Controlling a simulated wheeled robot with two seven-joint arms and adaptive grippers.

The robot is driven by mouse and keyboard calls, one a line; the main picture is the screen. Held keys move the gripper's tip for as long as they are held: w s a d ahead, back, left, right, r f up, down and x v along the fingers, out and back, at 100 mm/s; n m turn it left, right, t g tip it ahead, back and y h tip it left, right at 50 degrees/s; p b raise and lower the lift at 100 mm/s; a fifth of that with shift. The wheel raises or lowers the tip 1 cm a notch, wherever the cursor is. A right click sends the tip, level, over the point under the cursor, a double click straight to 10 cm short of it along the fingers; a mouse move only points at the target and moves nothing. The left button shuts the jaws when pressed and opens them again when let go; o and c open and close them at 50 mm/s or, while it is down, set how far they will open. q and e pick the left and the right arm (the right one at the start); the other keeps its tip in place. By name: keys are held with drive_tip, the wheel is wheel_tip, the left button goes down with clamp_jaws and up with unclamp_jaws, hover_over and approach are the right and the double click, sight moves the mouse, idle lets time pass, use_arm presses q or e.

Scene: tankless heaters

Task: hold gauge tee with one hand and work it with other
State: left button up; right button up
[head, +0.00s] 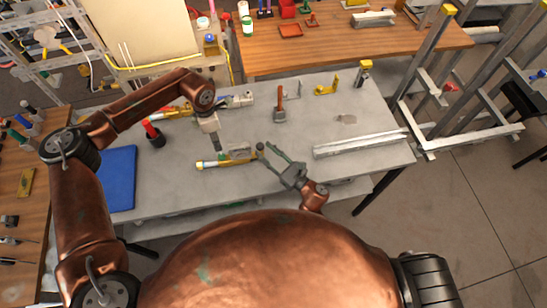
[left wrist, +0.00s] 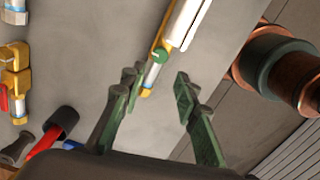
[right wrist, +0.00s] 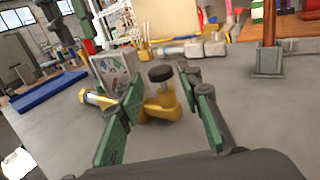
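The gauge tee (head: 212,164) lies on the grey table, a yellow brass body with a round gauge. In the right wrist view its gauge dial (right wrist: 116,75) faces me and its black knob (right wrist: 161,73) stands upright. My left gripper (head: 217,150) points down above the tee's left part. In the left wrist view its green fingers (left wrist: 158,85) are open, with the tee's banded end (left wrist: 153,74) beyond and between them. My right gripper (head: 263,150) is at the tee's right end. In the right wrist view its fingers (right wrist: 160,80) are open, with the knob end between them; contact is unclear.
Behind the tee are other pipe fittings (head: 235,100), an upright red-handled tool (head: 280,105) and a yellow bracket (head: 327,85). Silver rails (head: 360,143) lie at right. Table around the tee is clear.

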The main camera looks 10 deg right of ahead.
drive_tip(key=shift+x, duration=1.1)
drive_tip(key=shift+c, duration=0.6)
clamp_jaws()
